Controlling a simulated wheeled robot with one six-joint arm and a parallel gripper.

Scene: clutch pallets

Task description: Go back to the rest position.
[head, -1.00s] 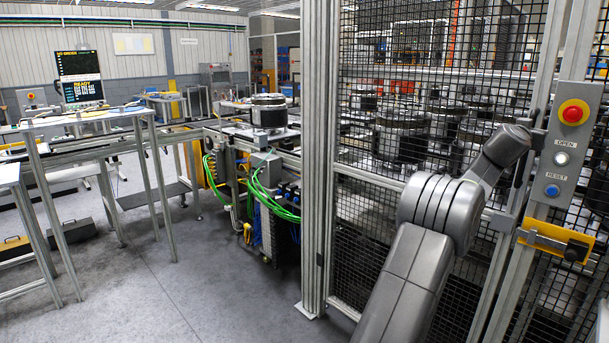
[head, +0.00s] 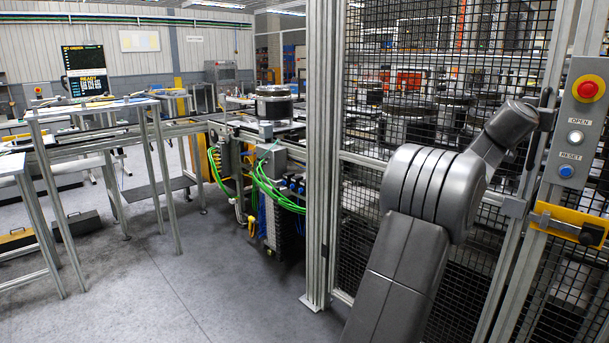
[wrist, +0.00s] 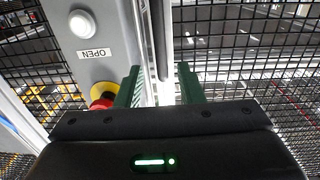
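My gripper (wrist: 158,88) shows in the wrist view with its two green fingers apart and nothing held between them. It faces the mesh fence and an aluminium post, beside the grey control panel (wrist: 93,45). In the head view my arm rises in front of the fence and its end reaches to the panel's left edge; the fingers are hidden there. The panel carries a red button (head: 588,89) on a yellow base, a white OPEN button (head: 576,138) and a blue RESET button (head: 567,171).
The mesh fence (head: 390,240) with a thick post (head: 322,150) stands close behind my arm. A yellow latch (head: 570,223) sits below the panel. A conveyor with a clutch part (head: 273,103) and green cables (head: 268,182) stands left of the post. Grey floor (head: 190,285) is clear at front left.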

